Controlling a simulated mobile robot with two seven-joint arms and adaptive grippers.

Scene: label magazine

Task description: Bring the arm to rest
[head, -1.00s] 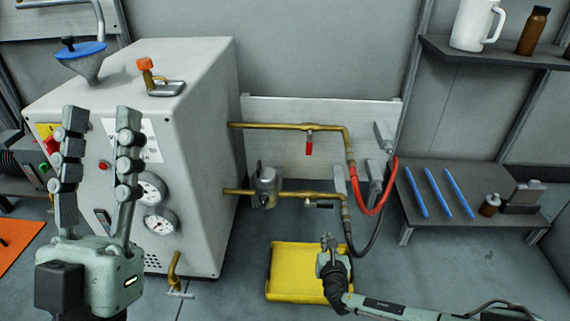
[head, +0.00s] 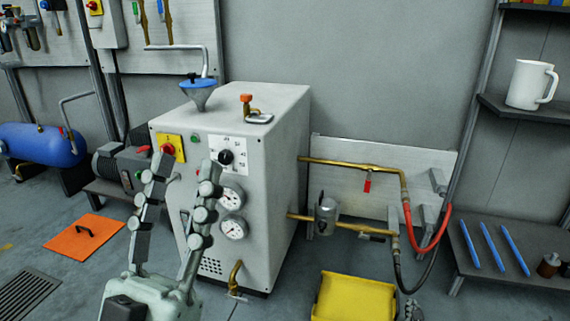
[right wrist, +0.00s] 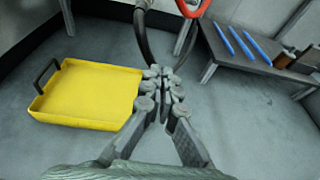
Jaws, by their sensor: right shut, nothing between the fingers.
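My left gripper (head: 182,172) stands upright in the head view, in front of a grey machine cabinet (head: 275,150). Its two fingers are apart with nothing between them. My right gripper (head: 412,308) shows only as a small tip at the bottom edge of the head view, beside the yellow tray (head: 355,297). In the right wrist view the right gripper (right wrist: 165,75) has its fingertips together and empty, above the floor to the right of the yellow tray (right wrist: 85,95). The rest of my right arm is out of the head view.
A low shelf (head: 525,270) with several blue rods stands at the right, near red (head: 430,240) and black hoses. An orange plate (head: 85,237) lies on the floor at the left. Brass pipes (head: 350,165) run from the cabinet.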

